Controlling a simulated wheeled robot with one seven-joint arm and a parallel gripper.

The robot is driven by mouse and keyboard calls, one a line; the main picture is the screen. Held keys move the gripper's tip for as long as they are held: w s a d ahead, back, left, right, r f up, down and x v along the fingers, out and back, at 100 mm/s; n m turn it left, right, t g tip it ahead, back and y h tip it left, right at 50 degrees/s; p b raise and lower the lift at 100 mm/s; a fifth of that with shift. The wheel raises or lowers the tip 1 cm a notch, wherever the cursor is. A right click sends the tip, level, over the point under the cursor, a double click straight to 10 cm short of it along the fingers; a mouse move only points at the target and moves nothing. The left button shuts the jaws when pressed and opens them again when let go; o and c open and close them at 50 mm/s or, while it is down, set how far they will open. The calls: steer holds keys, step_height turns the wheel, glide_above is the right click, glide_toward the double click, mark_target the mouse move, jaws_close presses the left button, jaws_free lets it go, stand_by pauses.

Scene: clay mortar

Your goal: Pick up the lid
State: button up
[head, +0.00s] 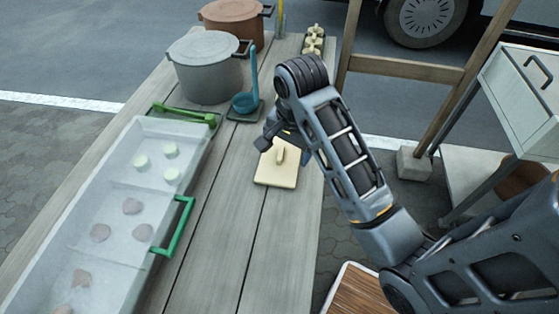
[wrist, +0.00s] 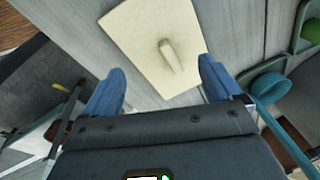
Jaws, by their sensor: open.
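The lid (head: 271,175) is a cream, square plate with a raised handle, lying flat on the grey wooden table. In the wrist view the lid (wrist: 135,40) is at the top centre, and its handle (wrist: 170,55) points toward the gap between my fingers. My gripper (head: 272,140) is above the lid's far side in the head view, partly hidden by my own wrist. The handle appears just beyond the fingertips; I cannot tell the exact height gap.
A grey pot (head: 207,75), a brown pot (head: 232,22) and a blue ladle (head: 249,90) stand at the table's far end. A long translucent container (head: 150,190) with food pieces and a green handle (head: 178,228) fills the left. Bare planks lie in front of the lid.

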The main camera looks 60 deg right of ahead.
mark_target(286, 160)
steer(key=shift+w+d+f, duration=0.1)
steer(key=shift+d+f, duration=0.1)
steer(key=shift+f, duration=1.35)
steer(key=c, duration=1)
steer(key=shift+r, duration=0.1)
